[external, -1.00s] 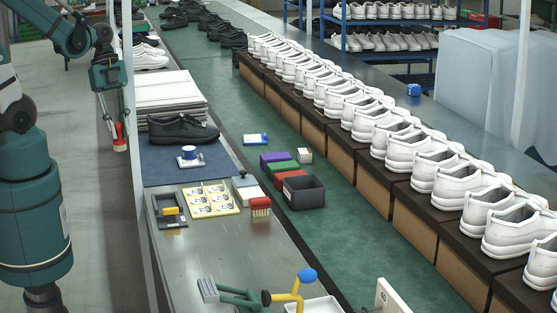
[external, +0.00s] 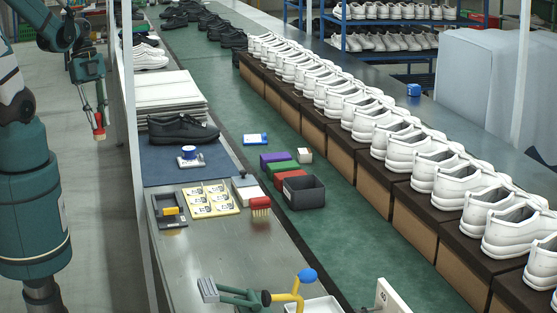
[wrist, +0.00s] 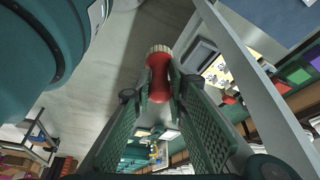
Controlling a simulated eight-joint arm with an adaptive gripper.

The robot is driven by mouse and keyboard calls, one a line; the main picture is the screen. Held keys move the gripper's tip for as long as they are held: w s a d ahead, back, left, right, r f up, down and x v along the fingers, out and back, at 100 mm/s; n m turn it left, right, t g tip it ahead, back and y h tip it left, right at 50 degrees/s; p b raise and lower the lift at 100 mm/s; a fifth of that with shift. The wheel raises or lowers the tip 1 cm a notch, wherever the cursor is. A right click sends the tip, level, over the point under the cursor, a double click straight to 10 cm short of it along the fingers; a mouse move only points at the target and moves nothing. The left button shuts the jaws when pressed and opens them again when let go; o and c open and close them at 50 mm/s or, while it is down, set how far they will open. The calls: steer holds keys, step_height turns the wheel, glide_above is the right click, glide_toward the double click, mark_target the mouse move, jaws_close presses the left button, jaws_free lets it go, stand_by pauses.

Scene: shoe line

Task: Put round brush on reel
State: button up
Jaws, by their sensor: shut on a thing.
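My gripper (external: 98,114) hangs over the floor left of the bench, pointing down. It is shut on the round brush (external: 99,133), which has a red body and pale bristles. In the wrist view, the brush (wrist: 159,80) sits between the fingertips of my gripper (wrist: 157,96), bristles pointing away from it. A small blue-and-white round thing (external: 189,152) stands on the blue mat, right of my gripper; it may be the reel, but it is too small to be sure.
A black shoe (external: 182,130) stands on the blue mat (external: 160,174). A red block brush (external: 260,203), yellow cards (external: 209,199) and a dark tray (external: 168,209) lie on the metal bench. An upright post (external: 130,110) stands between my gripper and the bench.

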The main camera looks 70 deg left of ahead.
steer(key=shift+s+a+r+n+p, duration=0.5)
steer(key=shift+s+a+r+p, duration=0.85)
steer(key=shift+s+a, duration=1.7)
steer(key=shift+s+a+r+n+p, duration=0.5)
steer(key=shift+s+a+r+p, duration=0.9)
steer(key=shift+a, duration=2.7)
steer(key=w+a+f+b, duration=0.2)
steer(key=w+a+f, duration=0.2)
steer(key=w, duration=1)
steer(key=w+a+f+n+t+b, duration=0.1)
steer(key=w+a+f+b, duration=0.2)
steer(key=w, duration=1.1)
steer(key=w+a+f+n+y+b, duration=0.1)
steer(key=w+a+f+b, duration=0.2)
steer(key=w, duration=1.1)
steer(key=a+f, duration=0.2)
steer(key=a, duration=0.1)
steer(key=shift+a+f, duration=0.25)
steer(key=shift+a, duration=0.1)
step_height(320, 180, down, 6)
steer(key=b, duration=0.1)
steer(key=shift+f, duration=0.2)
